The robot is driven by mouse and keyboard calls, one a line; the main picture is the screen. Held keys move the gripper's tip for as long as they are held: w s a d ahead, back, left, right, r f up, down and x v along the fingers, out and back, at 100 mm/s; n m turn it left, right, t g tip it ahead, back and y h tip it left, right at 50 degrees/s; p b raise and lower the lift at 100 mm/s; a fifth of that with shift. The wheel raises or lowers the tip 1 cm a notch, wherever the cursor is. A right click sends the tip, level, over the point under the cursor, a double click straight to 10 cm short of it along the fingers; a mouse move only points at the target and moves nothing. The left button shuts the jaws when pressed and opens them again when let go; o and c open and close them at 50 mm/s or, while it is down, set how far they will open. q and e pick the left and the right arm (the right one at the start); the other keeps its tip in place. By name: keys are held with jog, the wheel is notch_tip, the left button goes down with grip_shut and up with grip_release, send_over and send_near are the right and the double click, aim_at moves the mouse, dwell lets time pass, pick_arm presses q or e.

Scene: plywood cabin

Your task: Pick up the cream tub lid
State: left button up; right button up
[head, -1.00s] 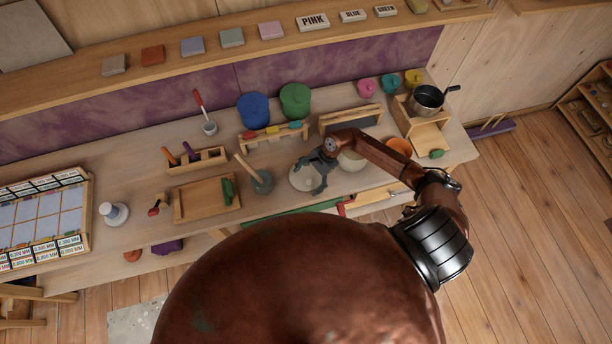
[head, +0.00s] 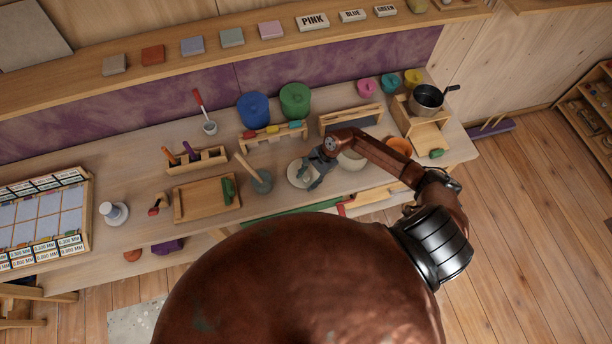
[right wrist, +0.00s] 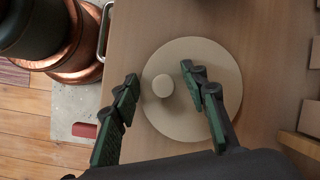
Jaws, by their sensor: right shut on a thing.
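The cream tub lid (head: 294,174) is a round, flat, pale disc with a small knob, at the front middle of the workbench in the head view. My right gripper (head: 308,178) is over it. In the right wrist view the lid (right wrist: 190,122) fills the middle, and its knob lies between the two fingers of my right gripper (right wrist: 158,80). The gripper is shut on the lid. I cannot tell whether the lid is clear of the bench. A cream tub (head: 352,161) stands just right of it, partly hidden by my right arm. My left gripper is not in view.
A wooden tray (head: 205,198) lies further left. A framed board (head: 350,120) and a rack of coloured pieces (head: 273,134) stand behind. An orange bowl (head: 399,147) is to the right.

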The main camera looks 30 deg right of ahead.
jog(key=shift+s+d+f, duration=0.1)
jog(key=shift+s+f, duration=0.05)
jog(key=shift+f, duration=0.05)
